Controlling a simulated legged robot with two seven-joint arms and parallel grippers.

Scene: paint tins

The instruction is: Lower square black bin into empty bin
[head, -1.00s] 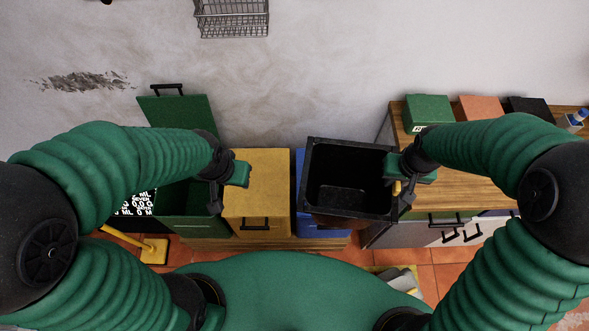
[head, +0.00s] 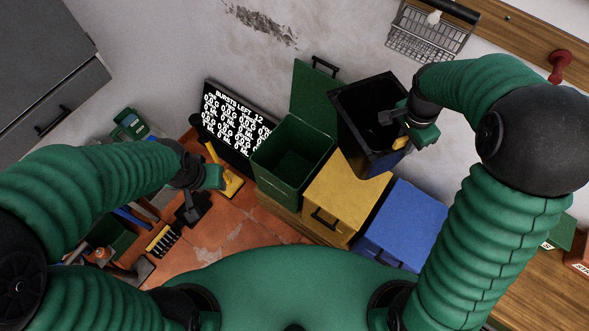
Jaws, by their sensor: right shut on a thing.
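The square black bin (head: 362,104) is in the head view, held up and tilted above and behind the yellow bin. My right gripper (head: 402,128) is shut on the black bin's right rim. The open green bin (head: 291,158) stands to the left of the black bin; its inside looks empty and its green lid (head: 312,98) stands up behind it, partly covered by the black bin. My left gripper (head: 207,182) is left of the green bin, apart from it, holding nothing that I can see; its finger gap is unclear.
A yellow bin (head: 346,198) and a blue bin (head: 404,222), both closed, stand right of the green bin. A black sign with white text (head: 236,120) stands left of it. Tools and a yellow-footed stand (head: 230,184) are on the tiled floor. A wire basket (head: 430,30) hangs on the wall.

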